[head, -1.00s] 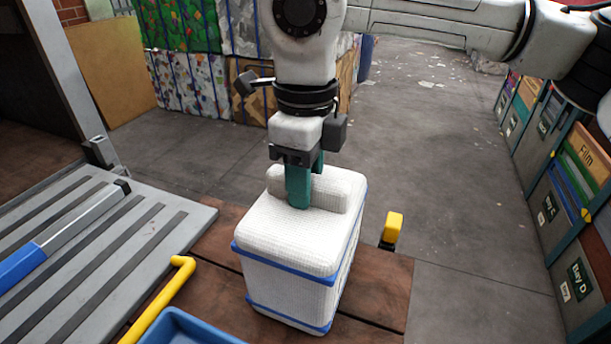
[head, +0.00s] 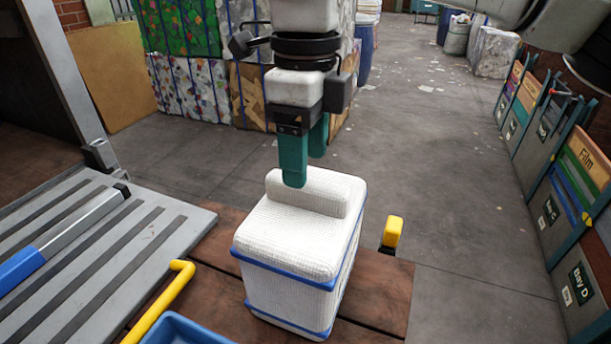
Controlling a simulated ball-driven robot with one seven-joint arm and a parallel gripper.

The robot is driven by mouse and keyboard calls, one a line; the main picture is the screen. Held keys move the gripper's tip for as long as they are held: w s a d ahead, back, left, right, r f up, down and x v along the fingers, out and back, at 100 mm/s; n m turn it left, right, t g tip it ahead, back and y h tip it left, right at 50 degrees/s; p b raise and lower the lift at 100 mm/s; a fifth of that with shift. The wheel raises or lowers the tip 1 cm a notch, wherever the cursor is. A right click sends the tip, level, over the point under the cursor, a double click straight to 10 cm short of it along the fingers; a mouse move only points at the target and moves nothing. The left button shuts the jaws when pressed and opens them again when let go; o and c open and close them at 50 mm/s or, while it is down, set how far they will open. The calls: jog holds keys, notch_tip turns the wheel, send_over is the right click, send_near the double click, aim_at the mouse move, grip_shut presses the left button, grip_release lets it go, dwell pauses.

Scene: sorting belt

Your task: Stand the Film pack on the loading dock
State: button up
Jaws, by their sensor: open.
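The Film pack, a white woven block with blue straps and a raised ridge on top (head: 285,245), stands upright on the brown wooden deck of the loading dock (head: 375,290). My gripper (head: 306,168) has green fingers, parted, and is empty. It hangs just above the ridge, with the near finger's tip overlapping the ridge's left part in the picture. I cannot tell whether that finger still touches the ridge. The pack's underside is hidden.
A grey ribbed plate (head: 90,240) lies at left, with a yellow bent rail (head: 165,300) and a blue tray (head: 185,330) near the front. A yellow-topped post (head: 392,233) stands right of the pack.

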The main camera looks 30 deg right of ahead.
notch_tip(320, 180, up, 7)
dwell(0.3)
dwell(0.4)
